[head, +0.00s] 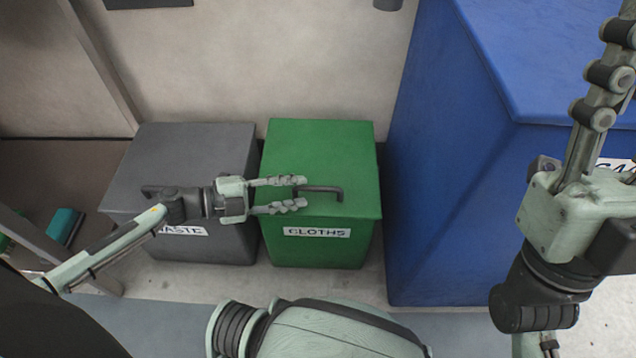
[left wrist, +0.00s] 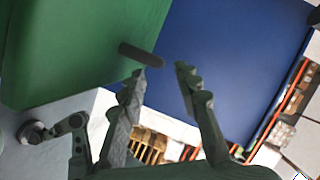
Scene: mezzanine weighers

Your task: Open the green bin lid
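The green bin (head: 322,160), labelled CLOTHS, stands against the wall with its lid down. A dark bar handle (head: 325,190) sits near the lid's front edge. My left gripper (head: 304,192) is open and empty, reaching in from the left over the lid, its fingertips near the handle's left end. In the left wrist view the handle (left wrist: 141,55) lies just beyond the fingertips, nearer one finger; I cannot tell whether they touch. The green lid (left wrist: 75,45) fills the upper left there. My right gripper (head: 610,50) is raised at the right, seen side-on; its opening is unclear.
A grey WASTE bin (head: 190,145) stands close on the left, under my left arm. A tall blue bin (head: 455,150) stands close on the right, its top higher than the green lid. A teal object (head: 65,226) lies at the far left. Bare floor shows in front.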

